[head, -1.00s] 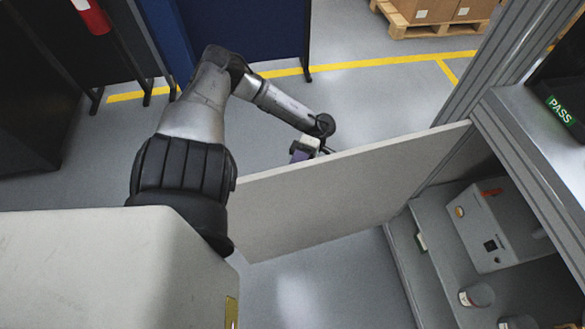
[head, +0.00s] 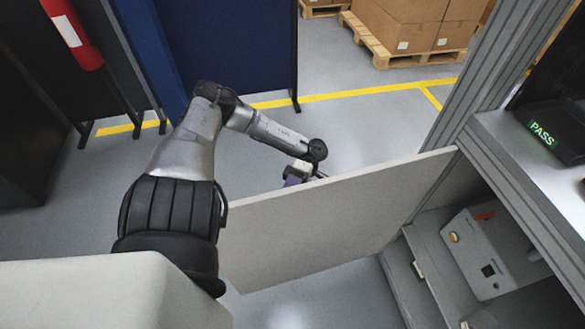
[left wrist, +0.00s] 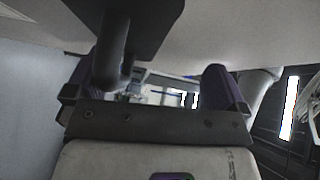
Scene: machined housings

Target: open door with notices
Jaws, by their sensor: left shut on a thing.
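The door (head: 320,215) is a pale grey panel standing swung out from the cabinet, hinged at the grey frame post on the right. I see its plain face in the head view; no notices show on it. My left gripper (head: 300,173) is on the far side of the door, partly hidden behind its top edge. My right gripper is not in view.
The open cabinet (head: 415,290) on the right has a grey box (head: 488,255) inside. A bench with a green PASS display (head: 542,134) is above it. A pallet of cartons (head: 410,35) stands at the back. Blue panels (head: 205,40) and a fire extinguisher (head: 72,35) are at the left.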

